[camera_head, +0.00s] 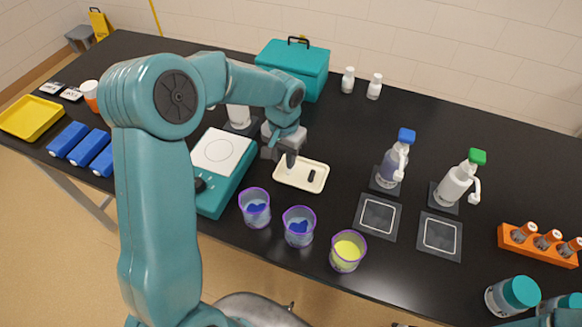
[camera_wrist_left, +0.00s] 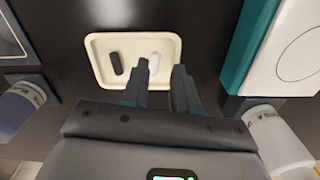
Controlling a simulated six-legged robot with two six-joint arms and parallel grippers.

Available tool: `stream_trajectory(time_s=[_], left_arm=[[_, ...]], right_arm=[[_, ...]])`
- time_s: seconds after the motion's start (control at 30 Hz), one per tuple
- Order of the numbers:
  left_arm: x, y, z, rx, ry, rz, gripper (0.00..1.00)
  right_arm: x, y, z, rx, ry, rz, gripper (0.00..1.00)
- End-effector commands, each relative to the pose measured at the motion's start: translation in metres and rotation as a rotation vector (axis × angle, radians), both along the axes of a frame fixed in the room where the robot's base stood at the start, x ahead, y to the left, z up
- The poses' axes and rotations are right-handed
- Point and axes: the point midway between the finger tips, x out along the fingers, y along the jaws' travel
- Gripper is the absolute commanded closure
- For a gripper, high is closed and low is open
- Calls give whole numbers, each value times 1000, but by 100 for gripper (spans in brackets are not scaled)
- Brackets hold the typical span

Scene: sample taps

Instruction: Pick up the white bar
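The white bar (camera_wrist_left: 154,62) lies in a small cream tray (camera_wrist_left: 94,70), right of a black bar (camera_wrist_left: 115,63). My left gripper (camera_wrist_left: 161,72) is open and empty, its fingertips over the tray's near edge. In the wrist view the white bar lies at the gap between the fingertips, closer to the left one. In the head view the left gripper (camera_head: 289,160) points down above the upper left part of the tray (camera_head: 284,180). The black bar (camera_head: 312,175) is clear there, while the white bar is hard to make out.
A teal scale (camera_head: 215,200) stands left of the tray. Several purple-rimmed cups (camera_head: 298,227) stand in front of it. Two capped bottles (camera_head: 396,160) are to the right, and a teal box (camera_head: 296,62) is behind. The black table is clear between tray and box.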

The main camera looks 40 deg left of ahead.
Motion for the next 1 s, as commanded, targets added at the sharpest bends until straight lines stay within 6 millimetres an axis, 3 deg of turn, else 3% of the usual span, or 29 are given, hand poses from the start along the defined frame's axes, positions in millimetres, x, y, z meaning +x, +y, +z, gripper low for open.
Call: stream_trajectory(time_s=[0.4, 0.67, 0.73, 0.77, 1.0], left_arm=[[6, -4, -51, -1, 3, 0, 71], [6, -4, -55, -1, 0, 0, 71], [6, -4, -55, -1, 0, 0, 94], [6, -4, -55, -1, 0, 0, 100], [6, -4, -54, -1, 0, 0, 100]], right_arm=[[0, 0, 15, 0, 0, 0, 57], [0, 0, 14, 0, 0, 0, 57], [0, 0, 14, 0, 0, 0, 57], [0, 0, 14, 0, 0, 0, 57], [0, 0, 14, 0, 0, 0, 57]])
